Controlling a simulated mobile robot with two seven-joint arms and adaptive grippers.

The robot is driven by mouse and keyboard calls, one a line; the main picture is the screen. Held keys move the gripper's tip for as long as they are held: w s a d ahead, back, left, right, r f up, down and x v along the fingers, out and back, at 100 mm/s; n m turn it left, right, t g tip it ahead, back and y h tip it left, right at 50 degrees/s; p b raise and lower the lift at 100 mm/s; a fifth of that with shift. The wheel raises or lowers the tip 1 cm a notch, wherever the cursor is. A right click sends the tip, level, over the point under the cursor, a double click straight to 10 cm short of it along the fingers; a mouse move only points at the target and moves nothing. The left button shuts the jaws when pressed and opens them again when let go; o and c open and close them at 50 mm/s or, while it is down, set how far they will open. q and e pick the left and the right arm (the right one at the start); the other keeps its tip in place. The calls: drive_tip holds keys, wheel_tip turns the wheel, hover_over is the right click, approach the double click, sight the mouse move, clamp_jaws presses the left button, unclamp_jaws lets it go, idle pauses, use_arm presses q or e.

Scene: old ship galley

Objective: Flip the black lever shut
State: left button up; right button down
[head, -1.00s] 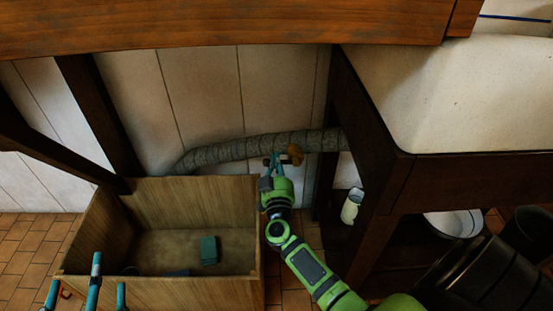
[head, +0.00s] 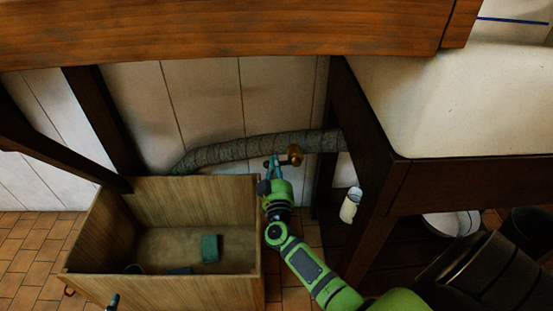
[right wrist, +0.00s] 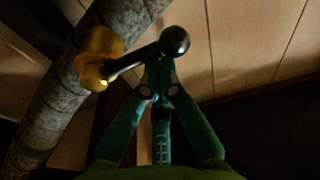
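The black lever (right wrist: 135,62) is a short rod with a round black ball end. It juts from a brass valve body (right wrist: 98,58) on a grey wrapped pipe. The brass valve shows in the head view (head: 294,154), where the lever cannot be made out. My right gripper (right wrist: 160,68) has its teal fingers brought together at the tips, right beside the lever near its ball. Whether they touch it is hard to tell. In the head view it (head: 272,161) is just left of the valve. Only a tip of my left gripper (head: 113,300) shows at the bottom edge.
The grey pipe (head: 240,150) runs along the white plank wall. An open wooden crate (head: 195,195) with a green block (head: 209,248) stands below it. A wooden beam (head: 220,35) crosses the top.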

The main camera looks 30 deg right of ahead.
use_arm(q)
drive_tip(key=s+a+f+g+y+p, duration=0.1)
drive_tip(key=s+a+f+g, duration=0.1)
drive_tip(key=s+f+g, duration=0.3)
drive_tip(key=s+a+f+g+y+p, duration=0.1)
drive_tip(key=s+a+f+g, duration=0.15)
drive_tip(key=s, duration=0.35)
wheel_tip(320, 180, down, 12)
drive_tip(key=p, duration=0.4)
drive_tip(key=shift+r+n+g+p, duration=0.2)
drive_tip(key=shift+n+g+p, duration=0.1)
drive_tip(key=shift+g+p, duration=0.1)
use_arm(e)
drive_tip(key=s+d+f+n+y, duration=0.1)
drive_tip(key=f+n, duration=0.2)
drive_tip(key=n, duration=0.5)
drive_tip(key=s+d+f+n+y, duration=0.1)
drive_tip(key=f+n, duration=0.3)
drive_tip(key=n, duration=0.5)
drive_tip(key=shift+d+f+g, duration=0.15)
drive_tip(key=shift+d+g, duration=0.15)
drive_tip(key=shift+d, duration=0.45)
use_arm(q)
drive_tip(key=shift+d, duration=0.1)
